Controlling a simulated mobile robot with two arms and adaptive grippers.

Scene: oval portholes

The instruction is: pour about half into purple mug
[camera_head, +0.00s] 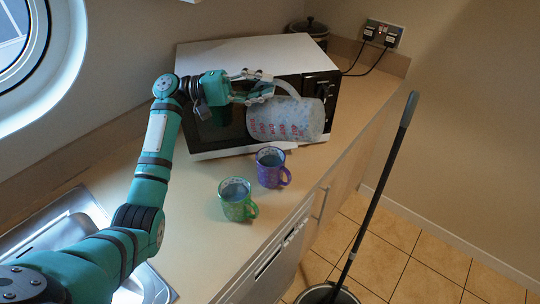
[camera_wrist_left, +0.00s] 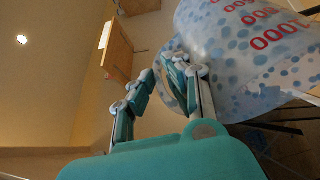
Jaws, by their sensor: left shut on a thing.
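My left gripper (camera_head: 262,88) is shut on the handle of a pale, translucent jug (camera_head: 284,119) with blue spots and red markings. The jug is held tilted in front of the microwave, above and behind the purple mug. The wrist view shows the fingers (camera_wrist_left: 168,76) at the handle beside the jug body (camera_wrist_left: 240,45). The purple mug (camera_head: 270,176) stands upright on the counter, and bluish liquid seems to show inside. A green mug (camera_head: 236,208) stands nearer, also with bluish contents. I cannot make out a stream from the jug. My right gripper is not in view.
A white microwave (camera_head: 240,55) with a dark front stands behind the jug. A steel sink (camera_head: 65,230) is at left. The counter (camera_head: 195,215) is bare left of the mugs. A mop handle (camera_head: 378,180) rises beyond the counter's right edge. A dark pot (camera_head: 309,29) is at the back.

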